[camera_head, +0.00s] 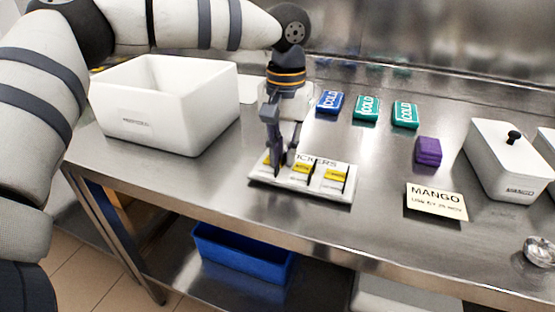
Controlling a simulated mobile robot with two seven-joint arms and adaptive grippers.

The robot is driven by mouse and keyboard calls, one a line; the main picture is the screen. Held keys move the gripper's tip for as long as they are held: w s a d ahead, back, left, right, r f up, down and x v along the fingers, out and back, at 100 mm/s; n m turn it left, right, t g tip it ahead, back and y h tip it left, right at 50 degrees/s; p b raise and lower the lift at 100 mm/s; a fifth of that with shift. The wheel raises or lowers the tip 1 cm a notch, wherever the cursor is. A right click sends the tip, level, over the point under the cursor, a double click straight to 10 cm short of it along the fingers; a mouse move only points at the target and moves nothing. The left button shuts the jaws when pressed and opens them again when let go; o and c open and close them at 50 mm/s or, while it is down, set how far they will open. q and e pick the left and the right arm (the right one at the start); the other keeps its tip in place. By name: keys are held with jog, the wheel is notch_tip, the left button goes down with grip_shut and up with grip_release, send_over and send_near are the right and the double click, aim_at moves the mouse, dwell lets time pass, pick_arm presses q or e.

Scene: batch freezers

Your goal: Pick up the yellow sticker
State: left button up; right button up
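A white sticker tray (312,192) lies on the steel table, with printed letters partly hidden along its back edge. Yellow stickers sit on it in a row: one in the middle (302,167), one at the right (335,175), and one at the left (267,159) partly covered by my fingers. My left gripper (277,162) points down over the left end of the tray, its fingertips at the left yellow sticker. The fingers overlap in this view, so I cannot tell whether they are closed or touching it. My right gripper is not in view.
A large white bin (165,115) stands at the left. Blue (330,102) and green packs (366,108) lie behind the tray. A purple block (428,151), a MANGO card (436,201) and a lidded white tub (505,165) are at the right. The table front edge is near the tray.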

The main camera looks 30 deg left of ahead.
pick_arm(q)
grip_shut()
jog(key=shift+r, duration=0.15)
jog(key=shift+r, duration=0.35)
jog(key=r, duration=0.3)
jog(key=shift+s+d+r, duration=0.3)
jog(key=shift+r, duration=0.05)
jog(key=s+d+r+p, duration=0.1)
jog(key=s+d+r, duration=0.2)
jog(key=s+r, duration=0.2)
jog(key=s+d+r+p, duration=0.1)
jog(key=s+d+r, duration=0.3)
jog(key=r, duration=0.5)
jog(key=shift+s+r, duration=0.2)
jog(key=shift+s, duration=0.85)
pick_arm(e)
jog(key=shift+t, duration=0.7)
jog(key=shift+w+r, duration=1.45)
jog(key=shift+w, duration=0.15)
